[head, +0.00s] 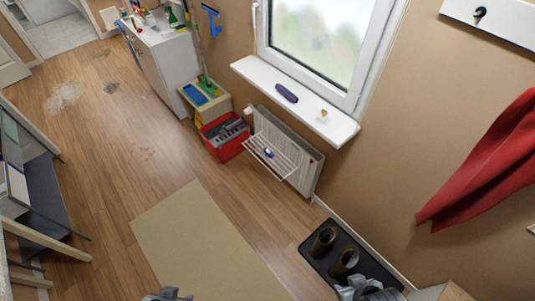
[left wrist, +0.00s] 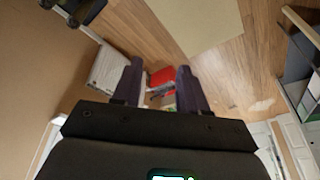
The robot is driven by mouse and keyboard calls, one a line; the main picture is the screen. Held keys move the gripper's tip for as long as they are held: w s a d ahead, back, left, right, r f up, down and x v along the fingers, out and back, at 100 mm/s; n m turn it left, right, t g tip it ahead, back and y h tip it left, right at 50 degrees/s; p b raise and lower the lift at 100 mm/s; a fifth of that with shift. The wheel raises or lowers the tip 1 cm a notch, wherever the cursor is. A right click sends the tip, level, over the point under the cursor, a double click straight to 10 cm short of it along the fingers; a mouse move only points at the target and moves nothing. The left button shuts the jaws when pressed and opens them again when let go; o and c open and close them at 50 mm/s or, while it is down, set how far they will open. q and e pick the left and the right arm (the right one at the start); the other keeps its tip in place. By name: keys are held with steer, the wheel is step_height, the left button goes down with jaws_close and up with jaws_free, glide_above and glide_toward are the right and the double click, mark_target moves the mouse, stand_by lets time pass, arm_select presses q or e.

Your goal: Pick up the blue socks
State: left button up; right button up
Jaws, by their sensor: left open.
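The blue socks (head: 268,152) are a small blue bundle on the white drying rack (head: 272,158), which hangs on the radiator under the window. My left gripper (head: 166,295) shows only in part at the bottom edge of the head view, far from the socks. In the left wrist view, my left gripper (left wrist: 158,72) has its two dark fingers apart with nothing held between them. The socks cannot be made out in that view. My right gripper (head: 366,288) is partly in view at the bottom right, by the boot tray; its jaws are unclear.
A red toolbox (head: 224,137) stands left of the radiator (head: 308,160). A black tray (head: 322,268) with brown boots (head: 343,262) lies on the floor at lower right. The windowsill (head: 315,112) juts out above the rack.

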arm_select(q)
steer(key=shift+o, duration=0.4)
steer(key=o, duration=1)
